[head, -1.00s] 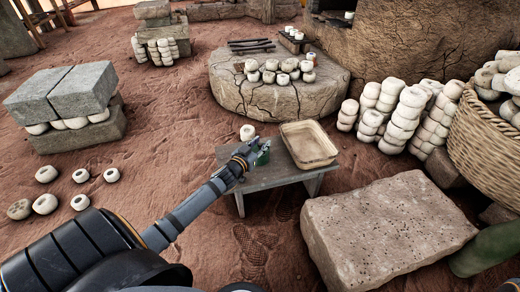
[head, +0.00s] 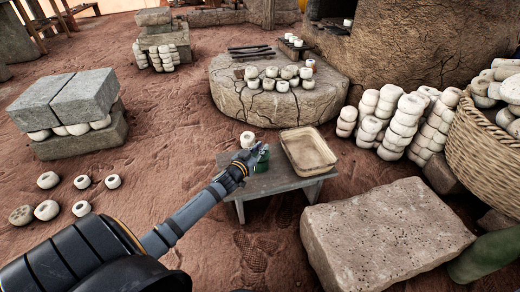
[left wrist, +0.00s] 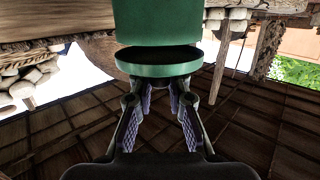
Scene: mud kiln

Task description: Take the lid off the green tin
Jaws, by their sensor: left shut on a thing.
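The green tin (head: 262,164) stands on the low grey bench, partly hidden behind my left gripper (head: 256,152). In the left wrist view the tin body (left wrist: 158,20) is at the top. Its green lid (left wrist: 158,66) is just below it in the picture, with a dark gap between them, so the lid is apart from the body. My left gripper (left wrist: 160,88) is shut at the lid; the lid hides the fingertips and the exact grip. My right gripper is not in view.
A shallow tan tray (head: 308,151) sits on the bench (head: 270,186), right of the tin. A white cup-like pot (head: 247,139) is just behind it. A large stone block (head: 385,235) stands at the front right.

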